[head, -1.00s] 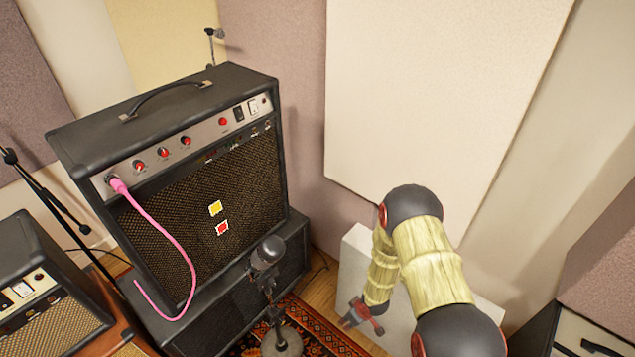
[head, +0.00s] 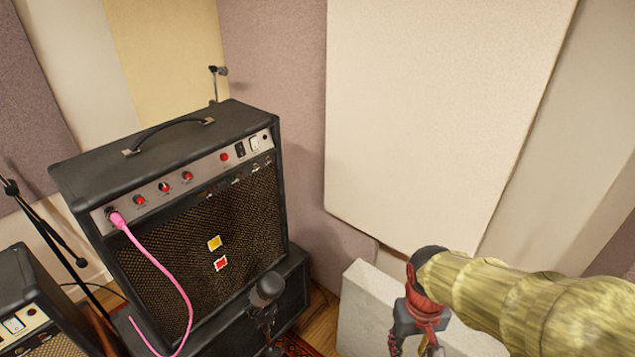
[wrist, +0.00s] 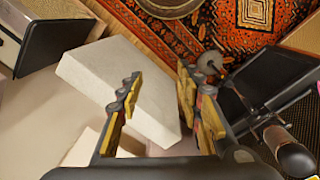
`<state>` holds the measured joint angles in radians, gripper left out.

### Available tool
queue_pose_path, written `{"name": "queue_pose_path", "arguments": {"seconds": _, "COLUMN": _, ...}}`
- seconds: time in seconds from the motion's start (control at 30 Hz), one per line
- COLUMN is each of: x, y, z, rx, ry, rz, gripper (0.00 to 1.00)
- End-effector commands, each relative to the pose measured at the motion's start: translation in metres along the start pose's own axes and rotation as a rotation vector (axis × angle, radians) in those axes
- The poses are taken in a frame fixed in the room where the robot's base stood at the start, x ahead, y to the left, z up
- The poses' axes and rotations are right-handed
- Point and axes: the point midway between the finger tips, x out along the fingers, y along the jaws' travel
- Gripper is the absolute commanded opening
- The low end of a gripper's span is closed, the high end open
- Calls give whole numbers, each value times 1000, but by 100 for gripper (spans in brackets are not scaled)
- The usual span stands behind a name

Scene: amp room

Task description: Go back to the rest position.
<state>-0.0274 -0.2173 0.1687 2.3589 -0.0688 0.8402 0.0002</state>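My gripper (head: 420,343) is at the lower right of the head view, pointing down in front of a pale block; its tips are cut off by the frame's bottom edge there. In the wrist view my gripper (wrist: 160,105) has its two yellow-and-grey fingers spread apart with nothing between them. The pale slab (wrist: 125,85) lies beyond the fingers. My arm, with a straw-coloured sleeve, reaches in from the right edge of the head view.
A black guitar amp (head: 205,215) with a pink cable (head: 160,268) plugged in stands at left. A microphone (head: 266,290) is before it. The pale block (head: 365,305) stands by the wall panel (head: 430,120). A patterned rug (wrist: 215,30) covers the floor.

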Motion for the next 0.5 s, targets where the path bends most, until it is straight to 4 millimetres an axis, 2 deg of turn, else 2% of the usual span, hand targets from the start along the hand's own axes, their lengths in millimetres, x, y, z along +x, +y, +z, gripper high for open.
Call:
{"name": "queue_pose_path", "arguments": {"seconds": 0.03, "x": -17, "y": -1, "z": 8, "rx": 14, "ry": 31, "rz": -8, "gripper": 36}}
{"name": "queue_pose_path", "arguments": {"seconds": 0.2, "x": -62, "y": -7, "z": 30, "rx": 52, "ry": 152, "rz": -37, "gripper": 36}}
{"name": "queue_pose_path", "arguments": {"seconds": 0.5, "x": -137, "y": -3, "z": 45, "rx": 77, "ry": 427, "rz": -37, "gripper": 36}}
